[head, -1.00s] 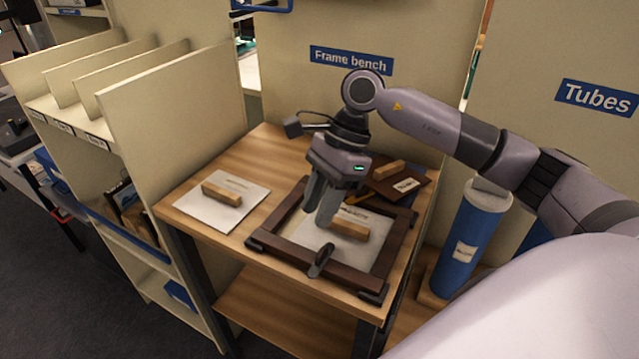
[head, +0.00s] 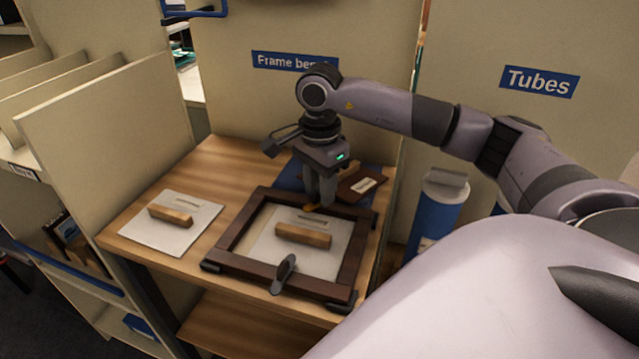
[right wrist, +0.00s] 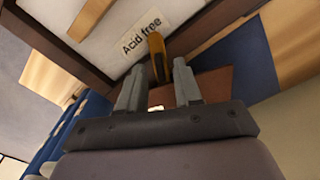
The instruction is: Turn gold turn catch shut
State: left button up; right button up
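A dark brown wooden frame (head: 238,232) lies on the bench around a white sheet with a wooden block (head: 303,236). The gold turn catch (head: 313,208) is at the frame's far rail, partly hidden by my gripper; it also shows in the right wrist view (right wrist: 157,58), crossing the rail with one end over the sheet marked "Acid free". My right gripper (head: 320,203) points down over the far rail at the catch. Its fingers (right wrist: 160,88) are apart, with the catch just beyond or between the tips; contact cannot be told. A dark catch (head: 284,274) sits on the near rail. My left gripper is out of view.
A white sheet with a wooden block (head: 171,215) lies left of the frame. A brown labelled folder (head: 360,184) and blue material lie behind it. A shelf divider (head: 115,130) stands left, a blue tube (head: 435,215) right. The bench's back left is clear.

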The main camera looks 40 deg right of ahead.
jog(key=shift+c, duration=0.3)
grip_shut()
jog(key=shift+n+b, duration=0.35)
jog(key=shift+n, duration=2.55)
jog(key=shift+o, duration=0.3)
grip_release()
